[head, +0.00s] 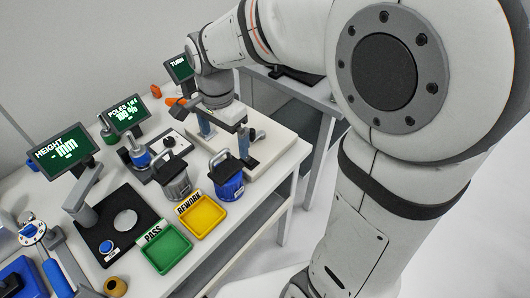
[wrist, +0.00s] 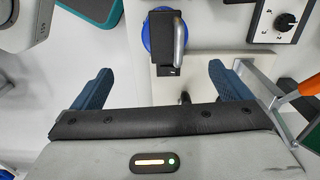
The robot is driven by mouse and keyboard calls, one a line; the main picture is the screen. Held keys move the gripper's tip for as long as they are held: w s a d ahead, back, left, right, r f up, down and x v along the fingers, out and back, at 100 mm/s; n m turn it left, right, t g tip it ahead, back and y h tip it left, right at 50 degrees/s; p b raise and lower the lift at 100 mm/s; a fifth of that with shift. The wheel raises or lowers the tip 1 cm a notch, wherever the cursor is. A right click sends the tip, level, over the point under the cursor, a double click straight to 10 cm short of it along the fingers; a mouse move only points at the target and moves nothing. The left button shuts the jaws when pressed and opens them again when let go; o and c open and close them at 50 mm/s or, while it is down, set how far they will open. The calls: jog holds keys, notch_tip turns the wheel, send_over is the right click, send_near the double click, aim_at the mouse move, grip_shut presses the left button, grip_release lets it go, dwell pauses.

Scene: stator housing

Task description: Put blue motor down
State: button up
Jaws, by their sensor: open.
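A grey motor (head: 174,183) stands left of the blue one. A yellow REWORK tray (head: 203,217) and a green PASS tray (head: 166,249) lie in front. A dial box (wrist: 288,20) is at upper right.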

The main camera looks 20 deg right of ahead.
jog(key=s+d+r+n+t, duration=0.1)
jog(key=s+d+n+t, duration=0.1)
jog(key=s+d+n, duration=0.8)
jog(key=shift+s+d+n+t, duration=0.35)
jog(key=shift+s+d, duration=0.25)
jog(key=shift+s, duration=0.4)
